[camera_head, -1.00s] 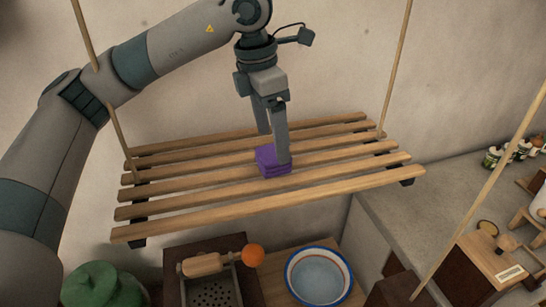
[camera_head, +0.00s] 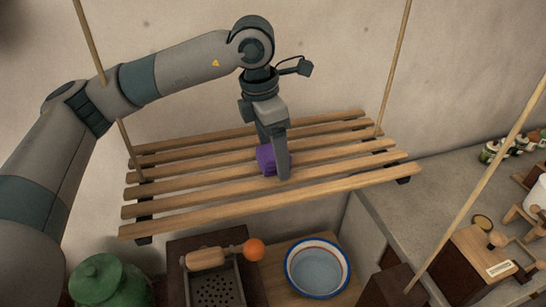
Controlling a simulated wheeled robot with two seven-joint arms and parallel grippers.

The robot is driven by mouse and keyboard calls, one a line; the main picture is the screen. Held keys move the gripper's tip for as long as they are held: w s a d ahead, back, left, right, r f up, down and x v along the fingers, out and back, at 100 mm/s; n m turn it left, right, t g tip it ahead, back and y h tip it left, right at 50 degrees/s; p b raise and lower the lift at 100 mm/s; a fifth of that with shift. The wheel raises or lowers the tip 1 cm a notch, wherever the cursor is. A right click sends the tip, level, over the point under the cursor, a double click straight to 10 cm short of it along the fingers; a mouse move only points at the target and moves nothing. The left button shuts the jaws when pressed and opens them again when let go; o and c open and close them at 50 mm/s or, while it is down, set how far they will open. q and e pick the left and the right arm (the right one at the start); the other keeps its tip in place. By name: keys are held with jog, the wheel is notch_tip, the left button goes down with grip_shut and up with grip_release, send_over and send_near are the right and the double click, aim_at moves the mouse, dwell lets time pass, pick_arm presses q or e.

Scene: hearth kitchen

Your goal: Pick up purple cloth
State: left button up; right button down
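The purple cloth (camera_head: 266,160) is a small folded block on the slatted wooden rack (camera_head: 200,207). My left gripper (camera_head: 273,158) points down at it from above. Its near finger stands in front of the cloth and hides its right part. The far finger reaches down behind the cloth, its tip hidden. The fingers look closed on the cloth, which appears squeezed narrower between them. The cloth still appears at slat level; I cannot tell whether it is clear of the slats. My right gripper is not in view.
The rack hangs on thin rods near the wall. Below it are a green pot (camera_head: 98,281), a grater box (camera_head: 214,285), an orange ball (camera_head: 254,249) and a white-blue bowl (camera_head: 317,270). Jars (camera_head: 490,152) stand on the counter at right. The slats around the cloth are bare.

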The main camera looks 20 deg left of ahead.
pick_arm(q)
jog(key=c, duration=0.9)
jog(key=shift+r, duration=0.2)
jog(key=shift+c, duration=0.2)
jog(key=shift+r+b, duration=0.55)
jog(key=shift+b, duration=0.15)
notch_tip(320, 180, up, 2)
jog(key=shift+r+b, duration=0.2)
jog(key=shift+b, duration=0.6)
jog(key=d+r+b, duration=0.2)
jog(key=d+r, duration=0.1)
jog(key=d, duration=0.2)
jog(key=w+d+r+b, duration=0.1)
jog(key=d+r+b, duration=0.1)
jog(key=d+r, duration=0.2)
jog(key=d, duration=0.2)
jog(key=shift+w+d, duration=0.2)
jog(key=shift+d, duration=0.1)
jog(key=shift+s, duration=0.1)
